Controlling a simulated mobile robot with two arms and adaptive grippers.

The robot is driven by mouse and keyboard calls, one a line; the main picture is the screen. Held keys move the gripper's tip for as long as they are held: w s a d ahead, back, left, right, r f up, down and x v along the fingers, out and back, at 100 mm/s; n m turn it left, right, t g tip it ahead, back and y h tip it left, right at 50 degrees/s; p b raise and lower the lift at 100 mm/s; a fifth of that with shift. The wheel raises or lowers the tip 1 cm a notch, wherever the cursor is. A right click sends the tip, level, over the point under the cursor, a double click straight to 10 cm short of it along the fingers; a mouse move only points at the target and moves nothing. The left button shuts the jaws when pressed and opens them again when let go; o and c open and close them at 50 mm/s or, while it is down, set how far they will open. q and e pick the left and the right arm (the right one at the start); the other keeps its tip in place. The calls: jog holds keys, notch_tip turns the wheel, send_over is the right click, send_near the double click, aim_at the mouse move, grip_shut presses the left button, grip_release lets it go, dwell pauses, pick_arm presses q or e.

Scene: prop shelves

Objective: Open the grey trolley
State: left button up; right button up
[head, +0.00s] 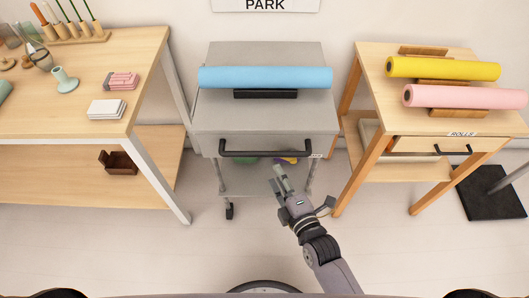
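The grey trolley (215,112) stands against the wall in the middle of the head view, below the PARK sign. A black bar handle (265,153) runs along its front, and the front looks shut. A blue roll (265,77) lies across its top on a dark cradle (265,94). My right gripper (279,176) is in front of the trolley, just below the handle in the picture and apart from it. It holds nothing I can see. Its fingers look close together, but the angle hides any gap. My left gripper is out of view.
A wooden table (140,60) with small props stands at left. At right, a wooden stand (375,75) bears a yellow roll (443,68) and a pink roll (465,97). Green and purple items show under the trolley. The floor (130,245) in front is clear.

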aim_at(266, 156)
jog(key=x, duration=1)
jog(key=shift+w+a+f, duration=0.1)
jog(key=shift+w+f, duration=0.05)
jog(key=shift+w, duration=0.05)
jog(key=shift+c, duration=0.5)
grip_shut()
